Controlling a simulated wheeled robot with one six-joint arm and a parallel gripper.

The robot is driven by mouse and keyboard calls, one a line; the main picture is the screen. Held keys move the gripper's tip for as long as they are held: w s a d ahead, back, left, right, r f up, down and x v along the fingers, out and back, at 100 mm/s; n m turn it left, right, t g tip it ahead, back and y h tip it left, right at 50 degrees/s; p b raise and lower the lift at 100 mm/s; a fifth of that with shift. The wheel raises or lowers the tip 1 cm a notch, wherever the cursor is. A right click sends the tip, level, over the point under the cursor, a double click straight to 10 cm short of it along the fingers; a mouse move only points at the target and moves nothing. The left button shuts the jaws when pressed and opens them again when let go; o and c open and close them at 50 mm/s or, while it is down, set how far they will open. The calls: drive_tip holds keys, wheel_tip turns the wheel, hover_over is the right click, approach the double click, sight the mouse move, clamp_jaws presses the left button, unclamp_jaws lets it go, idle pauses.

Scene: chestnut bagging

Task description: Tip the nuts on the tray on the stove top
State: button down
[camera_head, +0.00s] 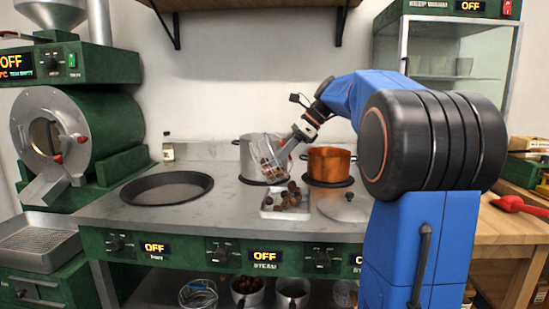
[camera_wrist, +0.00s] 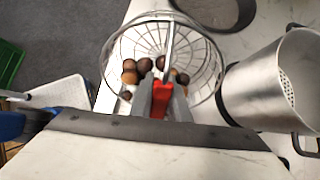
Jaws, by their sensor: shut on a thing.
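My gripper (camera_head: 296,140) is above the stove top (camera_head: 226,222), shut on the grip of a wire basket (camera_head: 262,150). The basket is tilted and hangs in front of the silver pot. In the wrist view the gripper (camera_wrist: 166,98) closes at a red part on the near side of the round basket (camera_wrist: 125,45). Several brown nuts (camera_wrist: 145,66) lie inside, gathered toward the gripper side. A small white tray (camera_head: 271,213) sits on the stove top just below and right of the basket.
A silver pot (camera_head: 246,160) stands behind the basket, and a copper pot (camera_head: 332,163) stands right of it. A lid (camera_head: 343,208) lies right of the tray. A wide dark pan (camera_head: 165,187) is at left. Bare stove top lies between the pan and tray.

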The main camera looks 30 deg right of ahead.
drive_tip(key=shift+s+d+f+t+y, duration=0.25)
drive_tip(key=shift+d+f+t+y, duration=0.3)
drive_tip(key=shift+y, duration=0.35)
drive_tip(key=d+t+y, duration=0.1)
drive_tip(key=y, duration=0.1)
drive_tip(key=s+d+t+y, duration=0.1)
drive_tip(key=shift+r+y, duration=0.15)
drive_tip(key=shift+y, duration=0.25)
drive_tip(key=shift+s+d+f+t+y, duration=0.1)
drive_tip(key=shift+s+d+t+y, duration=0.1)
drive_tip(key=shift+d+t+y, duration=0.4)
drive_tip(key=shift+s+d+f+t+y, duration=0.1)
drive_tip(key=shift+s+t+y, duration=0.2)
drive_tip(key=shift+y, duration=0.65)
drive_tip(key=shift+s+d+t+y, duration=0.15)
drive_tip(key=shift+d+t+y, duration=0.25)
drive_tip(key=shift+y, duration=0.35)
drive_tip(key=shift+a+g, duration=0.1)
drive_tip(key=shift+g, duration=0.15)
